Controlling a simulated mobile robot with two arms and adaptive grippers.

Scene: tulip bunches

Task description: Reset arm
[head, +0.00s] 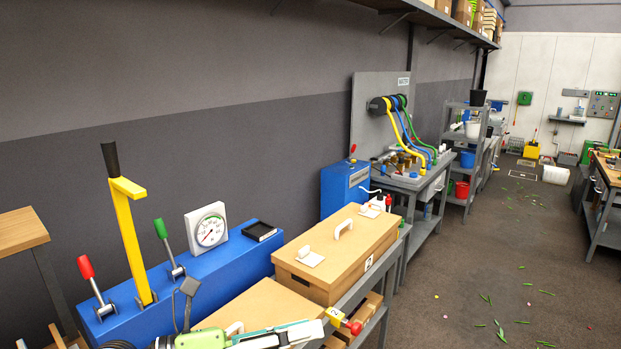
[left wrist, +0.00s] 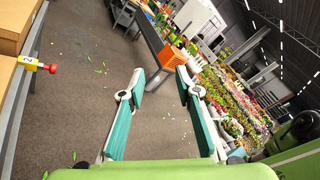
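My left gripper (head: 290,334) reaches in at the bottom of the head view, in front of the cardboard boxes at the near end of the bench. It shows in the left wrist view (left wrist: 161,80) with its two teal-padded fingers spread apart and nothing between them. It points out over the floor and the hall beyond. My right gripper is in neither view.
A blue console (head: 150,300) with levers and a gauge stands at the left. A lidded cardboard box (head: 335,250) sits beside it. A yellow-and-red fitting (head: 343,320) is close to my left gripper. The aisle floor (head: 480,270) is open, with scattered leaves.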

